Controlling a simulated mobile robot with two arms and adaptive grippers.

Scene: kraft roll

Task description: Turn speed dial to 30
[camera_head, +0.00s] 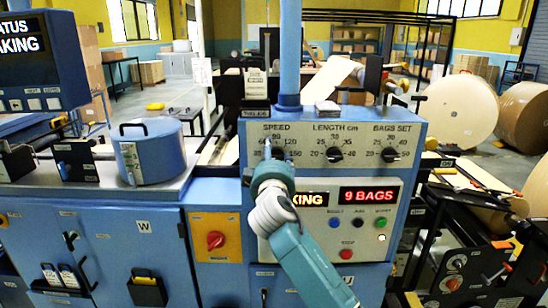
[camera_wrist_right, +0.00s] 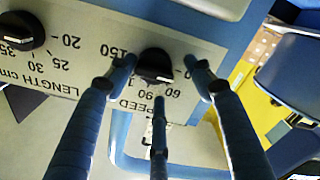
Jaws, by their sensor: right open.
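The speed dial is a black round knob (camera_wrist_right: 155,65) on a pale label plate in the right wrist view, where the scale reads upside down. The numbers 60, 90 and 150 show around it; which one its pointer faces is hard to tell. In the head view the dial is mostly covered by my right gripper (camera_head: 268,155), under the word SPEED. My right gripper (camera_wrist_right: 154,68) is open, with a fingertip on either side of the knob and a third finger below it in the picture. Contact with the knob cannot be told. My left gripper is not in view.
The length dial (camera_head: 335,154) and bags set dial (camera_head: 390,155) sit to the right on the same panel. Below are a red display reading 9 BAGS (camera_head: 369,195) and several push buttons. A red rotary switch (camera_head: 215,240) is at left. A blue pot (camera_head: 155,155) stands further left.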

